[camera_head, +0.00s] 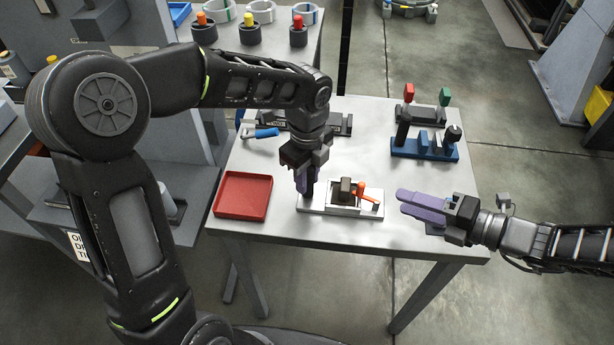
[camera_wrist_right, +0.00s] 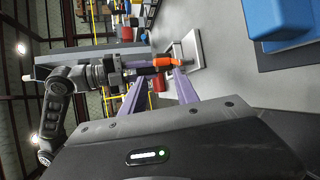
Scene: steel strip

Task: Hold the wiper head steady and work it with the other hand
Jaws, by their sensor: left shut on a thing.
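What looks like the wiper head is a pale plate (camera_head: 340,213) with a brown block (camera_head: 345,189) and an orange lever (camera_head: 366,193), near the table's front edge. The orange lever also shows in the right wrist view (camera_wrist_right: 163,61). My left gripper (camera_head: 306,189) points down at the plate's left end, shut on a dark upright part there; its fingers hide most of that part. My right gripper (camera_head: 412,202) is to the right of the plate, open and empty, its purple fingers pointing left towards the lever, apart from it.
A red tray (camera_head: 243,195) lies at the table's left front. A blue holder (camera_head: 424,149) and a stand with red and green pieces (camera_head: 425,113) are at the right back. A blue-handled tool (camera_head: 262,133) lies at the left back.

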